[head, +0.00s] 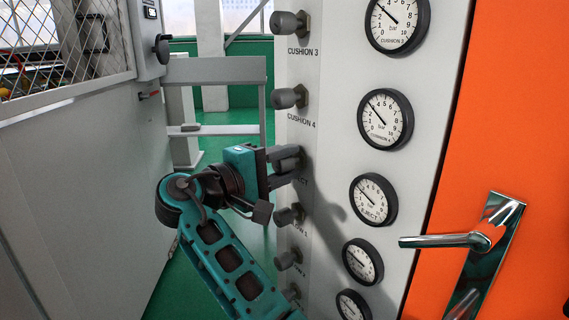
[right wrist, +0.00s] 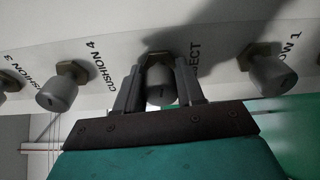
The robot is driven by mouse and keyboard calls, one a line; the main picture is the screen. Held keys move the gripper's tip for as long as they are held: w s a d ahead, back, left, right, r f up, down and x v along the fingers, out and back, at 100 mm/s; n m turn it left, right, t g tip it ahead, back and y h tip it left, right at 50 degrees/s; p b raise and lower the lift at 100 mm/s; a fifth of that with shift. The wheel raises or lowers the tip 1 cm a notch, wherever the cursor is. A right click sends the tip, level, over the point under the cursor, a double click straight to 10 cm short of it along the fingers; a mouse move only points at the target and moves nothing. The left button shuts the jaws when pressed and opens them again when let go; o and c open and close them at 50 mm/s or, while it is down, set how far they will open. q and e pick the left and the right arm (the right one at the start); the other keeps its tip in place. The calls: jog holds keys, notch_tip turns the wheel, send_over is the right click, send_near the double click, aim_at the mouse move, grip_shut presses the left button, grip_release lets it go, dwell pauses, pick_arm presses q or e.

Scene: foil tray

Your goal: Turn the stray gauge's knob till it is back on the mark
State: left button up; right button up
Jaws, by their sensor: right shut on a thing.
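My right gripper (head: 284,166) is shut on the EJECT knob (right wrist: 160,86), a grey cylinder on the pale panel. In the right wrist view the two fingers (right wrist: 160,90) stand on either side of the knob. The EJECT gauge (head: 373,200) is a round white dial with a black rim, right of that knob. Its needle points to the upper left. I cannot make out any set mark on the dials. My left gripper is out of view.
The CUSHION 4 knob (head: 289,97) and CUSHION 3 knob (head: 289,24) are above; a further knob (head: 289,215) is close below. Two more gauges (head: 362,262) (head: 352,305) sit lower. An orange door with a chrome handle (head: 445,241) is at right; a grey cabinet (head: 80,180) at left.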

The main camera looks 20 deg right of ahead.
jog(key=shift+c, duration=0.6)
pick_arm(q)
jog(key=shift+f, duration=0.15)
pick_arm(e)
jog(key=shift+f+m, duration=0.1)
jog(key=shift+m, duration=0.2)
jog(key=shift+f+m+h+b, duration=0.1)
jog(key=shift+m+h+b, duration=0.2)
jog(key=shift+m+b, duration=0.5)
jog(key=m+b, duration=0.1)
jog(key=m, duration=0.3)
jog(key=shift+f+b, duration=0.1)
jog(key=shift+b, duration=0.3)
jog(key=m, duration=0.2)
jog(key=shift+m+h, duration=0.3)
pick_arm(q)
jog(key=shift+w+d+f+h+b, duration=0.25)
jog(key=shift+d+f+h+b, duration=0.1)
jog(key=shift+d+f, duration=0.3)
pick_arm(e)
jog(key=shift+m, duration=1.7)
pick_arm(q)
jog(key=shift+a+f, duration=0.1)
pick_arm(e)
jog(key=shift+g, duration=0.4)
